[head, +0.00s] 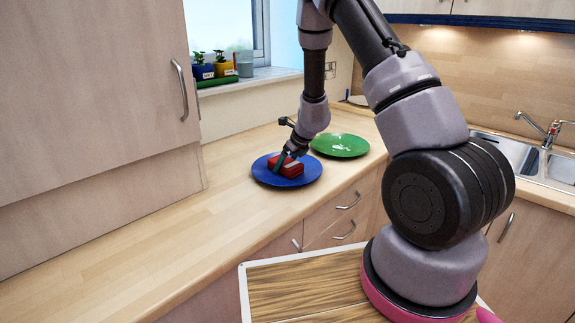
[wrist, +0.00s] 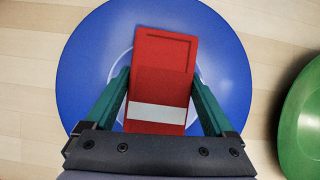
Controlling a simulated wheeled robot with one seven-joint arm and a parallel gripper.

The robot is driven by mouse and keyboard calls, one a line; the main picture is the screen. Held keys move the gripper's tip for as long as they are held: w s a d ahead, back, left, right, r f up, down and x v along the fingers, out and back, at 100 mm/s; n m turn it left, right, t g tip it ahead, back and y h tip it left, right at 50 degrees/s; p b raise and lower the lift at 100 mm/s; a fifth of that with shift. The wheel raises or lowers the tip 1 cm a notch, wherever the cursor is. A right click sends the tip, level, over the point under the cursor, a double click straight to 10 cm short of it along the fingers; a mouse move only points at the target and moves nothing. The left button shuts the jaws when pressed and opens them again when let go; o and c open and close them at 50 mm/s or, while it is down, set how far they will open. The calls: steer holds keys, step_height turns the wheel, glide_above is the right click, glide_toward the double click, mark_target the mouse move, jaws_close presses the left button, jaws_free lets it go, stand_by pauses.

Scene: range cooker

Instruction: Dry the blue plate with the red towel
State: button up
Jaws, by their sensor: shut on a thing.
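The blue plate (head: 261,174) lies flat on the wooden counter, left of the green plate. It fills much of the wrist view (wrist: 84,70). The red towel (head: 291,169) looks like a folded red block with a pale stripe in the wrist view (wrist: 165,66). It is over the middle of the blue plate; whether it touches the plate I cannot tell. My gripper (head: 283,162) points down over the plate. In the wrist view its two teal fingers (wrist: 160,78) stand on either side of the towel and are shut on it.
A green plate (head: 340,145) lies on the counter just right of the blue plate, and also shows in the wrist view (wrist: 303,120). A tall cabinet (head: 95,80) stands at the left. Potted plants (head: 212,68) are on the windowsill. The counter (head: 175,235) in front is clear.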

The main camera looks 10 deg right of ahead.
steer(key=shift+s, duration=0.1)
steer(key=shift+s+d, duration=0.55)
steer(key=shift+s, duration=0.3)
steer(key=shift+w+a+r, duration=0.15)
steer(key=shift+w+a, duration=0.45)
steer(key=shift+w, duration=0.35)
steer(key=shift+s+d, duration=0.55)
steer(key=shift+s, duration=0.35)
steer(key=shift+w+a, duration=0.55)
steer(key=shift+w, duration=0.35)
steer(key=shift+s+d, duration=0.55)
steer(key=shift+s, duration=0.35)
steer(key=shift+w, duration=0.1)
